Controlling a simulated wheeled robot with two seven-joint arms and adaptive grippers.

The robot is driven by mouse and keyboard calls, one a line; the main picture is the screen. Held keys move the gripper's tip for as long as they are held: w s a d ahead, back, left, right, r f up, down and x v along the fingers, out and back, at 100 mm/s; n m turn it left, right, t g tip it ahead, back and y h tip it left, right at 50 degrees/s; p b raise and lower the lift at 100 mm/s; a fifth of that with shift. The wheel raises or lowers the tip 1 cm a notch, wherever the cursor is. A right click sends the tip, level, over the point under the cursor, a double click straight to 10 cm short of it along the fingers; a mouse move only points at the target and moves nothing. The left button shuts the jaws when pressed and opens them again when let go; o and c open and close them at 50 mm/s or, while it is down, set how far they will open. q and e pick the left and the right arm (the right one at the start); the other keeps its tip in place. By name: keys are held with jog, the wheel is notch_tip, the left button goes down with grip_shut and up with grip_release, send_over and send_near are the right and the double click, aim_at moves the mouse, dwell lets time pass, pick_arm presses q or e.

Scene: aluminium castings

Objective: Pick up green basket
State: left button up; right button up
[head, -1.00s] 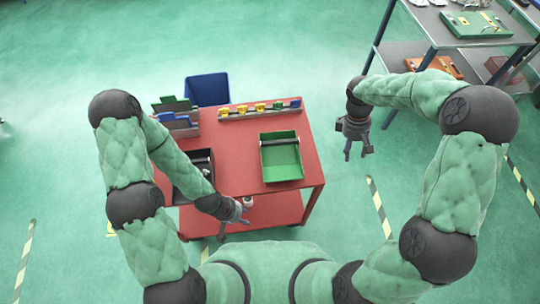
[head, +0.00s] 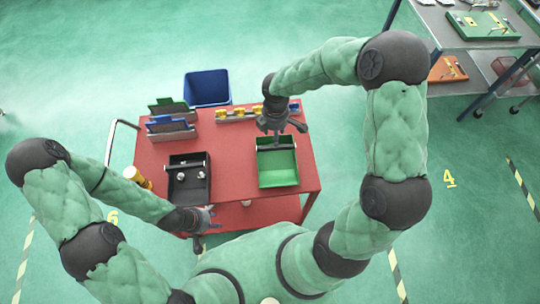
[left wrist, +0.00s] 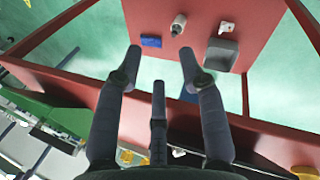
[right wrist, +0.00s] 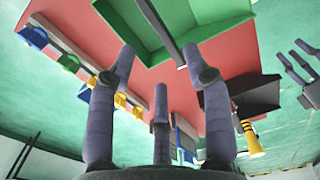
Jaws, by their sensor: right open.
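The green basket (head: 278,178) sits on the right part of the red cart top, a dark bar handle along its far side. My right gripper (head: 283,128) is open above the basket's far edge and covers part of the handle. In the right wrist view the basket (right wrist: 205,22) shows at the top with its dark bar (right wrist: 158,25), beyond the spread fingers (right wrist: 160,62). Whether they touch it cannot be told. My left gripper (head: 208,222) is at the cart's near left edge. In the left wrist view its fingers (left wrist: 160,62) are spread and empty.
A black tray (head: 189,196) with several metal parts stands left of the basket. A yellow cylinder (head: 143,178), file holders (head: 170,126) and a rack with yellow pieces (head: 237,113) are also on the cart (head: 230,155). A blue bin (head: 207,88) stands behind.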

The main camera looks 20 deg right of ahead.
notch_tip(320, 180, down, 4)
jog(key=shift+s+f+b, duration=0.1)
jog(key=shift+b, duration=0.2)
jog(key=shift+d+f+b, duration=0.15)
jog(key=shift+f+b, duration=0.15)
jog(key=shift+f, duration=1.15)
jog(key=shift+d+f+b, duration=0.15)
jog(key=shift+f+b, duration=0.1)
jog(key=shift+f, duration=1.2)
jog(key=shift+c, duration=0.2)
jog(key=shift+r, duration=0.1)
grip_shut()
